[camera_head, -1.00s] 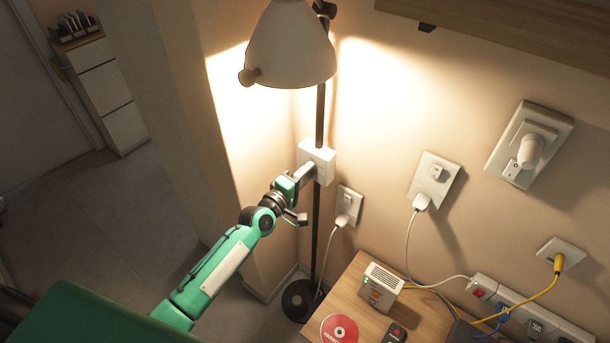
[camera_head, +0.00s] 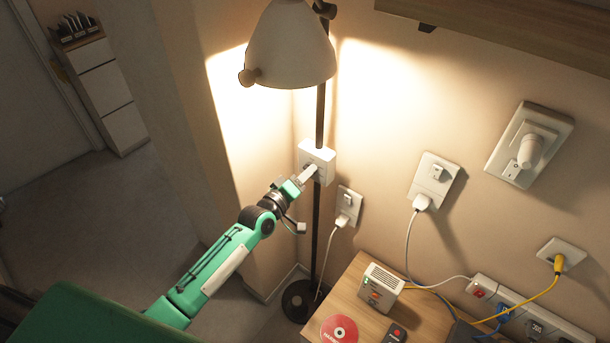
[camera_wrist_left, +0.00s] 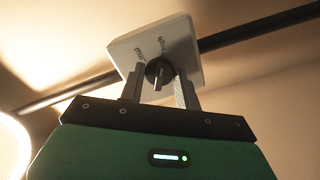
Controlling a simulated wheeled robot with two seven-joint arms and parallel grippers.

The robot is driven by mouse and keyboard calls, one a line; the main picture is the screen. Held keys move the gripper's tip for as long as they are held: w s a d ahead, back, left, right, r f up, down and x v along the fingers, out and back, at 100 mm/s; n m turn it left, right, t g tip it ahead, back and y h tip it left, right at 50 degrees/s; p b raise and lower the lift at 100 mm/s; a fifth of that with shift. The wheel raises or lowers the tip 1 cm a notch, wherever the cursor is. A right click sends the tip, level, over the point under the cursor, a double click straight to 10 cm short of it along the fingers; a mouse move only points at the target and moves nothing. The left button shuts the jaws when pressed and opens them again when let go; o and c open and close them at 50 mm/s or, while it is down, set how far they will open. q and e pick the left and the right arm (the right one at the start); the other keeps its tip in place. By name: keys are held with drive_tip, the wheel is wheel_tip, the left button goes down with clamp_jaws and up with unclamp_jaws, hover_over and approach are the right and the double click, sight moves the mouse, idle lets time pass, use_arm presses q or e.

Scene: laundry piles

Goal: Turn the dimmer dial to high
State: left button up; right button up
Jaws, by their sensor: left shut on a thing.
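The white dimmer box (camera_head: 318,152) is mounted on the dark pole of the standing lamp. My left gripper (camera_head: 310,171) is at the front of the box. In the wrist view its two fingers (camera_wrist_left: 158,84) stand on either side of the dial, shut on it. The fingers hide part of the dial's edges. My right gripper is not in view.
The lamp shade (camera_head: 290,45) hangs above the box and its light is on. Wall switches (camera_head: 433,180) and a large wall plate with a knob (camera_head: 530,145) are to the right. A wooden table (camera_head: 345,290) with small items stands below. The floor at left is clear.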

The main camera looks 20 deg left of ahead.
use_arm(q)
drive_tip(key=shift+f, duration=0.1)
drive_tip(key=o, duration=0.9)
drive_tip(key=shift+o, duration=0.2)
drive_tip(key=shift+s, duration=0.1)
drive_tip(key=b+v, duration=0.2)
drive_tip(key=v, duration=1.1)
drive_tip(key=shift+s+b, duration=0.35)
drive_tip(key=shift+b, duration=0.05)
drive_tip(key=shift+a, duration=0.1)
